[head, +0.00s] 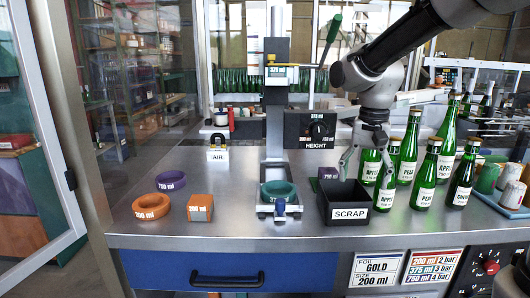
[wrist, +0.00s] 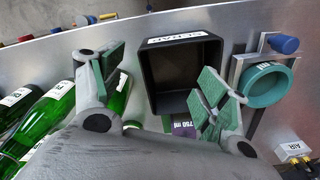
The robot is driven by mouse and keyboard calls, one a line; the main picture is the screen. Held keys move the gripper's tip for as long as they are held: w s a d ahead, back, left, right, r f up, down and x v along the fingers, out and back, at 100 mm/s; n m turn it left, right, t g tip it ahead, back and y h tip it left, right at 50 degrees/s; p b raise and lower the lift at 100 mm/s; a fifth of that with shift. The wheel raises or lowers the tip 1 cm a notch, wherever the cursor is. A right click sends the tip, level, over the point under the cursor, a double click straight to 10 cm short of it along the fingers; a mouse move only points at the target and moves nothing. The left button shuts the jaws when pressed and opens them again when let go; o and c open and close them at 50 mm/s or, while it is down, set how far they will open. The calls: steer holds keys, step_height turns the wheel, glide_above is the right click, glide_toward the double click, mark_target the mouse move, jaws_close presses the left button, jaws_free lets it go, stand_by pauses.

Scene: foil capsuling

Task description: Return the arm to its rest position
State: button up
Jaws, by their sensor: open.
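My gripper (head: 366,168) hangs at the right of the counter, beside the green bottles and above the right side of the scrap bin. In the wrist view, its two padded fingers (wrist: 160,82) are spread wide. Nothing is between them. The black scrap bin (head: 346,214) lies beyond the fingers in the wrist view (wrist: 150,75), and its visible inside looks empty. My arm reaches in from the upper right of the head view.
Several green bottles (head: 408,160) stand close to my gripper's right. A press with a green ring (head: 278,188) stands left of the bin. A purple ring (head: 170,180), an orange ring (head: 151,206) and an orange block (head: 200,207) sit at left. Bare counter lies between.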

steer(key=s+d+r+n+t, duration=0.1)
steer(key=s+d+n+t, duration=0.1)
steer(key=s+d, duration=0.4)
steer(key=s+d+r+n+t, duration=0.2)
steer(key=s+d, duration=0.4)
steer(key=s, duration=0.6)
steer(key=shift+s+n, duration=0.25)
steer(key=shift+n, duration=0.25)
